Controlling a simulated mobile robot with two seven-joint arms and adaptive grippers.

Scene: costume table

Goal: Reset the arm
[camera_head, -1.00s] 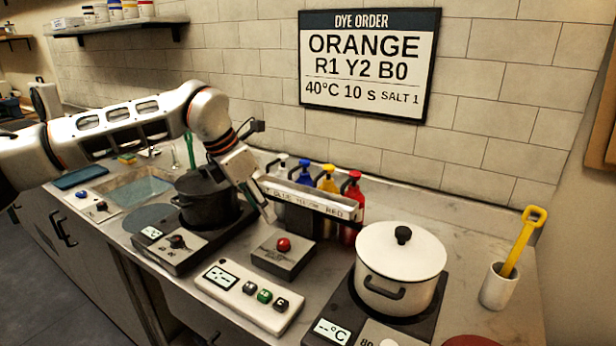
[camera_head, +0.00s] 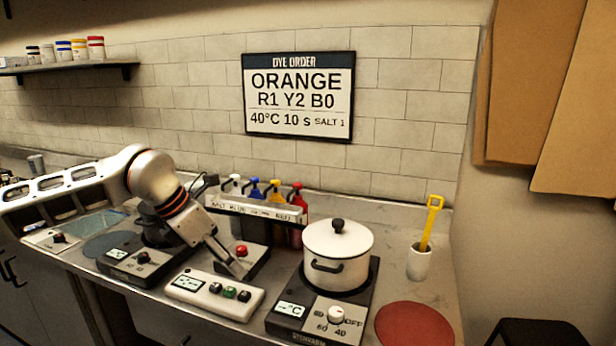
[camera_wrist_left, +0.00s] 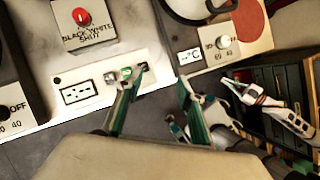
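My left gripper (camera_head: 238,264) hangs in the head view between the red-button box (camera_head: 241,259) and the white timer panel (camera_head: 214,295). In the left wrist view, its two fingers (camera_wrist_left: 158,86) stand apart with nothing between them. One finger overlaps the edge of the timer panel (camera_wrist_left: 98,88); I cannot tell whether it touches. White arm parts with an orange ring (camera_wrist_left: 265,98), which look like my right arm, show at the right of that view. The opening of the right gripper cannot be made out.
A lidded white pot (camera_head: 338,262) stands on a hotplate (camera_head: 290,325). A labelled rack (camera_head: 255,208) of several pump bottles is behind. A black pot (camera_head: 152,222) is partly hidden by my arm. A cup (camera_head: 418,264) with a yellow scoop and a red disc (camera_head: 414,325) are at right.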

